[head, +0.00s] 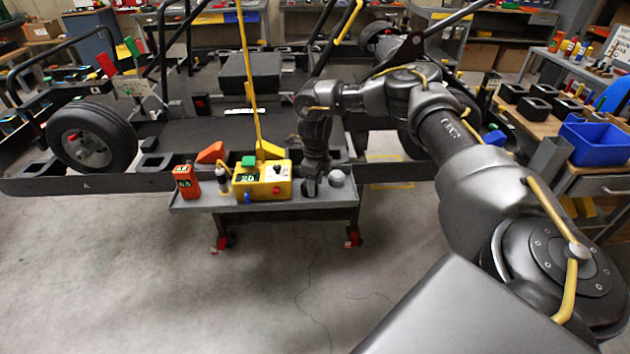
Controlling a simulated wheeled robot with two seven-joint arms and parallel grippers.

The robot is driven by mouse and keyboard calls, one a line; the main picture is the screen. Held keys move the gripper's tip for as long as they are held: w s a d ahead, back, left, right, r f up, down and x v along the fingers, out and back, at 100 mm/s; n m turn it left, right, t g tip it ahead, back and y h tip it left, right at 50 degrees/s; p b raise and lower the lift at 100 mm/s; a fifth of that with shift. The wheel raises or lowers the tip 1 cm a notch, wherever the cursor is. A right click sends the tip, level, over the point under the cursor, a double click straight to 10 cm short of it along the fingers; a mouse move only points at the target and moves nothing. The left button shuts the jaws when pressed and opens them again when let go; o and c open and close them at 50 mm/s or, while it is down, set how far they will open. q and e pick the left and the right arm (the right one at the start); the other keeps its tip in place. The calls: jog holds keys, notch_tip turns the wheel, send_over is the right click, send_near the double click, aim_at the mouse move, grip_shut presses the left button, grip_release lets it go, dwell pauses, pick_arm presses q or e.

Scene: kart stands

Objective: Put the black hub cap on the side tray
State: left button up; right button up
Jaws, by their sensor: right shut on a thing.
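The side tray (285,208) is a narrow grey shelf on a wheeled stand in front of the kart. My right gripper (311,188) points down over the right part of the tray, between a yellow control box (262,182) and a round grey cap (337,178). It is shut on a small dark thing, seemingly the black hub cap, mostly hidden by the fingers. I cannot tell whether that thing touches the tray. My left gripper is not in view.
An orange device (186,182) and a small bottle-like item (222,180) also stand on the tray. Behind is the kart frame with a wheel (90,138). A blue bin (597,140) is at the right. The floor in front is clear.

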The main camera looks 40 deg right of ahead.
jog(key=shift+f, duration=0.1)
jog(key=o, duration=1)
jog(key=shift+o, duration=0.2)
notch_tip(320, 180, up, 7)
jog(key=shift+r+b, duration=0.1)
jog(key=shift+b, duration=0.7)
notch_tip(320, 180, up, 5)
jog(key=shift+r+p, duration=0.1)
jog(key=shift+p, duration=0.25)
